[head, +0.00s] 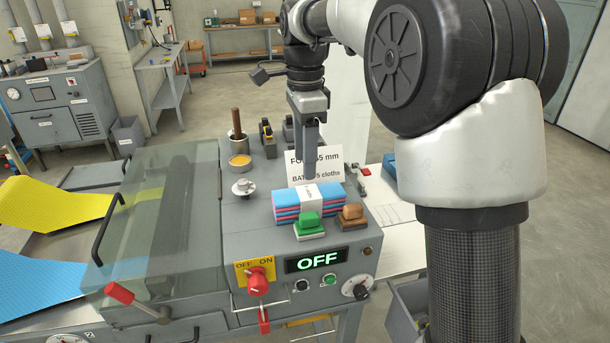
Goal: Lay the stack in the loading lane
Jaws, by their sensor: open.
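The stack (286,200) is several folded blue and pink cloths with a white paper band around the middle. It lies flat on top of the grey machine (237,218), behind the green and brown stamp-like blocks. My gripper (311,172) points down over the stack, its tip close to the white band. I see it nearly edge-on; it is open, and I cannot tell whether it touches the stack. No lane is clearly labelled; a pale surface with marked outlines (388,212) lies right of the machine, partly hidden by my arm.
A green block (308,224) and a brown block (352,214) stand in front of the stack. A sign (327,165) stands behind it. A clear cover (145,215) is at left. The panel display (316,261) reads OFF.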

